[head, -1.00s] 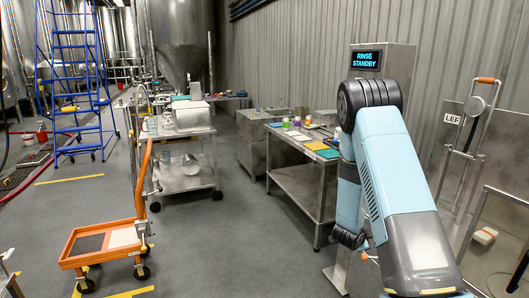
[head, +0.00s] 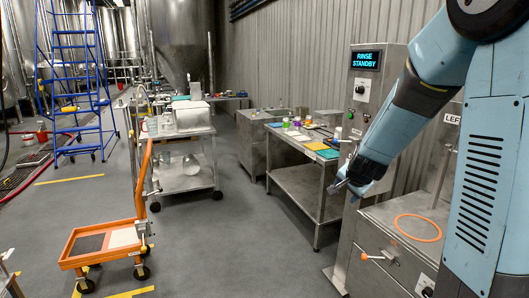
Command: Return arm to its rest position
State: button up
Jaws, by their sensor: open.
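My arm reaches in from the right side of the head view, with its light blue forearm sloping down and to the left. My gripper (head: 338,186) is at the end of it, small in the picture, open, with nothing seen between its fingers. It shows in front of the steel cabinet with the display (head: 367,60), which reads "RINSE STANDBY", and just right of the steel work table (head: 305,182). I cannot tell how far it is from the cabinet.
A steel unit with an orange ring (head: 417,228) on top and an orange-tipped handle (head: 379,257) stands below my forearm. Coloured items lie on the work table. An orange cart (head: 100,243), a steel trolley (head: 183,178) and a blue ladder (head: 75,75) stand left. The middle floor is clear.

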jog(key=s+a+r+n+g+y, duration=0.1)
jog(key=s+a+r+n+y, duration=0.15)
jog(key=s+r+n, duration=0.7)
jog(key=s+r+h, duration=0.1)
jog(key=s+r, duration=0.1)
jog(key=s, duration=0.8)
jog(key=s+r+g+h, duration=0.1)
jog(key=s+r, duration=0.1)
jog(key=s, duration=0.9)
jog(key=shift+s+r+n+g, duration=0.2)
jog(key=shift+r+n+g, duration=0.1)
jog(key=shift+r+n, duration=0.1)
